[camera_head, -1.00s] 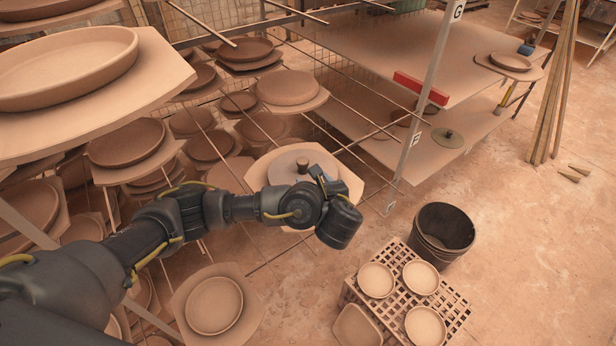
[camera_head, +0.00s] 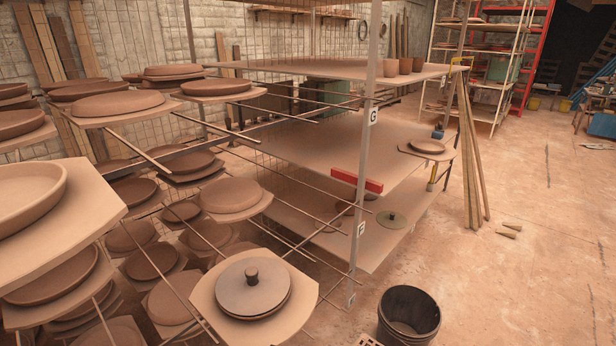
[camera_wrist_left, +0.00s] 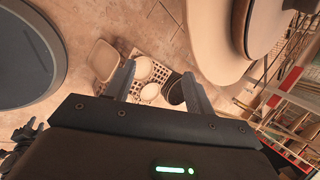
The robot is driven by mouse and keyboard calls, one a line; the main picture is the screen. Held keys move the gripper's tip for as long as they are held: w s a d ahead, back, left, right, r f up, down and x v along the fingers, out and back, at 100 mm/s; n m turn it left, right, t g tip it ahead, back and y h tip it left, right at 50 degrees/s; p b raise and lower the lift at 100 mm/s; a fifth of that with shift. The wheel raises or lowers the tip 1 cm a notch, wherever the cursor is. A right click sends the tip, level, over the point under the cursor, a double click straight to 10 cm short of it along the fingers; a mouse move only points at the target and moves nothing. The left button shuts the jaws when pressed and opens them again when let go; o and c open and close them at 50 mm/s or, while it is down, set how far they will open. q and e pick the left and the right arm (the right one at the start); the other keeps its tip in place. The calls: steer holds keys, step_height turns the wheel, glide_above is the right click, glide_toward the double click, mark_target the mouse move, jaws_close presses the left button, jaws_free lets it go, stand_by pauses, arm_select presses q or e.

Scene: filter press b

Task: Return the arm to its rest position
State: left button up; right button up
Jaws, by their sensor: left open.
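My left gripper (camera_wrist_left: 157,72) shows only in the left wrist view. Its two fingers are apart, with nothing between them. Beyond them, farther off, stands a lattice crate (camera_wrist_left: 152,91) with pale round dishes on it. No arm of mine shows in the head view. In the head view, a grey disc with a brown knob (camera_head: 252,284) lies on a round clay dish, on a board near the lower middle. I see no right gripper for certain.
Racks with boards of clay dishes (camera_head: 117,103) fill the left. A shelf unit (camera_head: 350,150) with a red block (camera_head: 357,180) stands in the middle. A black bucket (camera_head: 408,315) stands at the bottom. The floor at right is mostly clear. Wooden poles (camera_head: 468,150) lean beside the shelf.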

arm_select(q)
steer(key=s+a+f+n+g+h, duration=0.1)
steer(key=s+a+f+n, duration=0.2)
steer(key=s+a+n, duration=0.65)
steer(key=s+a+f+n+g, duration=0.2)
steer(key=s+a+f+n, duration=0.1)
steer(key=s+a+n, duration=0.6)
step_height(320, 180, down, 26)
steer(key=s+d+g, duration=0.1)
steer(key=s, duration=0.2)
steer(key=s+a+f+g, duration=0.1)
steer(key=s+a+f, duration=0.1)
steer(key=s+f, duration=1.3)
steer(key=shift+s+a, duration=0.4)
steer(key=shift+m, duration=0.25)
